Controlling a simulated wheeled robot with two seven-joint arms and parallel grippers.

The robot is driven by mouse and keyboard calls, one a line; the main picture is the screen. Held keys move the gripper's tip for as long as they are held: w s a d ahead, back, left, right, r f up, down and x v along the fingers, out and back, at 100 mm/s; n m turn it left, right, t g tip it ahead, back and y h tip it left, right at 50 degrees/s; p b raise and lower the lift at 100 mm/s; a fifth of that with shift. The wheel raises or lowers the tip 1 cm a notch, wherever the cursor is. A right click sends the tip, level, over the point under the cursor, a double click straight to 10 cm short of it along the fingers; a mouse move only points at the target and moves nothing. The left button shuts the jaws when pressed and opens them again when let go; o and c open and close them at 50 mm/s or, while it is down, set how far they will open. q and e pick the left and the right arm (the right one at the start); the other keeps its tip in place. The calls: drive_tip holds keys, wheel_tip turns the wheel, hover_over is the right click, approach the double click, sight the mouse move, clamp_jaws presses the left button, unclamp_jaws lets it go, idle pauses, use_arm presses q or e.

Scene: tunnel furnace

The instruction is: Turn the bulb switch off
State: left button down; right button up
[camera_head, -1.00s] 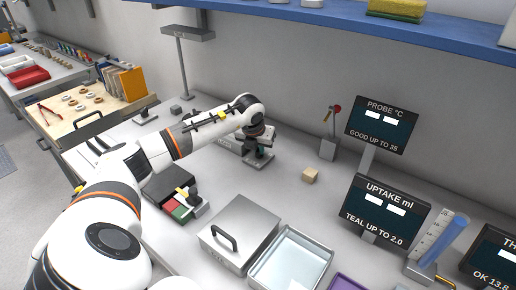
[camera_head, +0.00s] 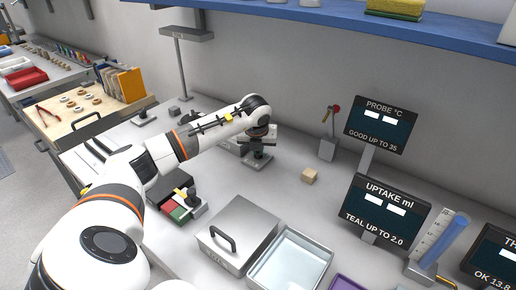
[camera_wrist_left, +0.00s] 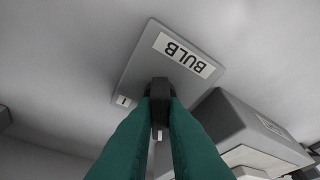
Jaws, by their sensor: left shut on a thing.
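The bulb switch is a grey plate (camera_wrist_left: 140,75) with a white BULB label (camera_wrist_left: 184,54) and a black lever (camera_wrist_left: 160,95) in the left wrist view. My left gripper's two green fingers (camera_wrist_left: 160,105) are shut on the lever. A small white mark "I" (camera_wrist_left: 122,100) shows on the plate beside the lever. In the head view, my left gripper (camera_head: 258,146) is at the switch, whose grey base (camera_head: 256,164) shows below it. The gripper and wrist hide most of the switch there, and I cannot tell which way the lever is tilted.
A wooden block (camera_head: 309,176) lies to the right of the switch. A lidded metal box (camera_head: 236,236) and a clear-bottomed tray (camera_head: 290,262) stand in front. Display screens (camera_head: 380,126) stand at the right. A grey box (camera_wrist_left: 245,130) is close beside the switch.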

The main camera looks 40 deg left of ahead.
use_arm(q)
drive_tip(key=c, duration=1.5)
unclamp_jaws()
drive_tip(key=b+v, duration=0.1)
drive_tip(key=v, duration=1.1)
